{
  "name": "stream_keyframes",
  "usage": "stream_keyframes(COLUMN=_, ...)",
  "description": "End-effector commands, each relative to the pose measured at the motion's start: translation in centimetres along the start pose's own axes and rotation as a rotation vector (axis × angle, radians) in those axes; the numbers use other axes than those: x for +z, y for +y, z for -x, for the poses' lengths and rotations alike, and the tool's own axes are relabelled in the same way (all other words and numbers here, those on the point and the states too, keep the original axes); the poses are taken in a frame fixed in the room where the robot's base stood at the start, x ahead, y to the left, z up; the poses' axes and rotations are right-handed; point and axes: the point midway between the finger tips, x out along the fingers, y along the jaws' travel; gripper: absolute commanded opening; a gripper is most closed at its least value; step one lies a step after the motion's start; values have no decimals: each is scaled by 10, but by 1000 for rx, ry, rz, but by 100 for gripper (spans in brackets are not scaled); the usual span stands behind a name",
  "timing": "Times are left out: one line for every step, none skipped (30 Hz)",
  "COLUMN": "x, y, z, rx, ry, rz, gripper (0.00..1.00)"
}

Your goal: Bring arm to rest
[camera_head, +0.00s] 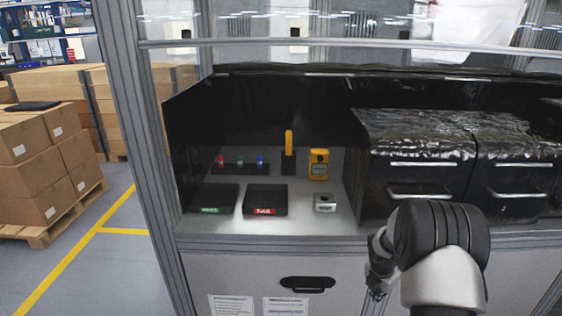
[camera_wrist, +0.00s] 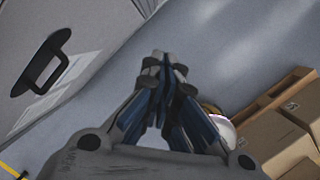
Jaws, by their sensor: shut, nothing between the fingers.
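My arm folds down at the lower right of the head view, in front of the bench. My gripper (camera_head: 376,290) hangs beside the bench front, below the worktop edge, with its fingers pointing down. In the wrist view my gripper (camera_wrist: 164,62) has its fingertips together and holds nothing. Below the fingers there is only grey floor (camera_wrist: 200,40). Part of my gripper is hidden behind my own arm in the head view.
The bench worktop (camera_head: 330,222) holds a metal housing (camera_head: 325,203), a yellow device (camera_head: 318,164), a red-labelled tray (camera_head: 266,200) and a green-labelled tray (camera_head: 213,198). A cabinet handle (camera_head: 307,284) is left of my gripper. Cardboard boxes (camera_head: 30,190) stand at far left.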

Motion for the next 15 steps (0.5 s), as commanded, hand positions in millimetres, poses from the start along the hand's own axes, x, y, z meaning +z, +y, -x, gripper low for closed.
stream_keyframes(x=1, y=6, z=33, rx=17, ry=-12, rz=-76, gripper=0)
stream_keyframes(x=-1, y=6, z=50, rx=22, ry=-14, rz=-132, gripper=0)
stream_keyframes(x=-4, y=7, z=74, rx=31, ry=-15, rz=-213, gripper=0)
stream_keyframes(x=-7, y=7, z=92, rx=37, ry=-15, rz=-273, gripper=0)
stream_keyframes(x=-11, y=6, z=109, rx=44, ry=-14, rz=-333, gripper=0)
stream_keyframes(x=-16, y=4, z=132, rx=52, ry=-13, rz=-415, gripper=0)
stream_keyframes(x=-21, y=2, z=148, rx=60, ry=-11, rz=-475, gripper=0)
stream_keyframes(x=-27, y=0, z=164, rx=67, ry=-8, rz=-535, gripper=0)
stream_keyframes(x=-34, y=-4, z=185, rx=77, ry=-4, rz=-615, gripper=0)
stream_keyframes(x=-40, y=-8, z=200, rx=83, ry=1, rz=-675, gripper=0)
stream_keyframes(x=-46, y=-12, z=214, rx=92, ry=5, rz=-735, gripper=0)
stream_keyframes(x=-55, y=-17, z=233, rx=100, ry=13, rz=-813, gripper=0)
stream_keyframes(x=-62, y=-22, z=246, rx=108, ry=19, rz=-873, gripper=0)
stream_keyframes(x=-70, y=-27, z=259, rx=115, ry=27, rz=-934, gripper=0)
stream_keyframes(x=-80, y=-35, z=275, rx=123, ry=38, rz=-1011, gripper=0)
